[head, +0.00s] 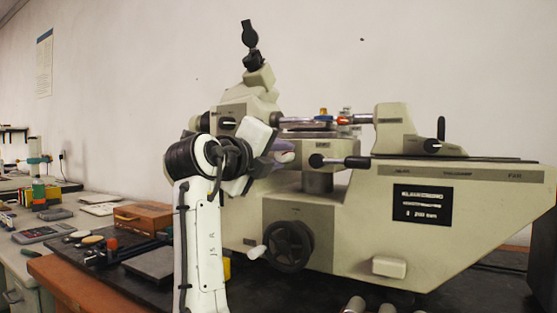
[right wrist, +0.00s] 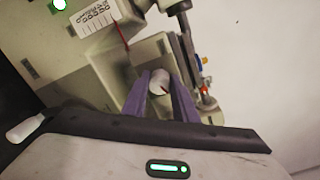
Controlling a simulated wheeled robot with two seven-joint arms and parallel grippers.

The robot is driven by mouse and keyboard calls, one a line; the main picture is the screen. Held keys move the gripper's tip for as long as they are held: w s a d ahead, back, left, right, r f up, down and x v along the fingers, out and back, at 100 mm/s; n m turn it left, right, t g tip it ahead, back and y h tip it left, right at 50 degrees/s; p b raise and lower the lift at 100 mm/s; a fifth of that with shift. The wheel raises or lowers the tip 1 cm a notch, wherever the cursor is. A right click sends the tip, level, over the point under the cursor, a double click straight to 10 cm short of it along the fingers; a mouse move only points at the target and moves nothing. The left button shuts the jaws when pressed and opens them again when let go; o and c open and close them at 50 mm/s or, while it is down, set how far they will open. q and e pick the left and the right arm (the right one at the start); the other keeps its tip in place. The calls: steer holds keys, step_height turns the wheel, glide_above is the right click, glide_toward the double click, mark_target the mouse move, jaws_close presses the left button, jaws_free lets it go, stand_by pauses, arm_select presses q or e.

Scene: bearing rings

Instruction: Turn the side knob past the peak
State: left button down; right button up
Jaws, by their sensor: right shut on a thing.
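The side knob (right wrist: 158,82) is a small pale cylinder on the flank of a large beige measuring machine (head: 330,225). In the right wrist view, my right gripper (right wrist: 162,88) has its two purple fingers on either side of the knob, shut on it. In the head view, the right gripper (head: 283,150) is at the machine's front, below the horizontal spindle, and a pale bit of the knob shows at the fingertips. My white forearm and dark wrist hide part of the machine's left side. The left gripper is in neither view.
A black handwheel (head: 288,246) with a white handle is below the gripper. A wooden box (head: 143,217) and several small tools lie on the bench at left.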

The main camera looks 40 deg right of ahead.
steer(key=m, duration=0.3)
steer(key=shift+f+b, duration=0.15)
steer(key=shift+b, duration=0.2)
steer(key=shift+m, duration=1.4)
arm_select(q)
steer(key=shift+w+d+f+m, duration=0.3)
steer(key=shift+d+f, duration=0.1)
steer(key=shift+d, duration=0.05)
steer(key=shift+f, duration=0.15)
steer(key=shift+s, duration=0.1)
arm_select(e)
steer(key=o, duration=1.1)
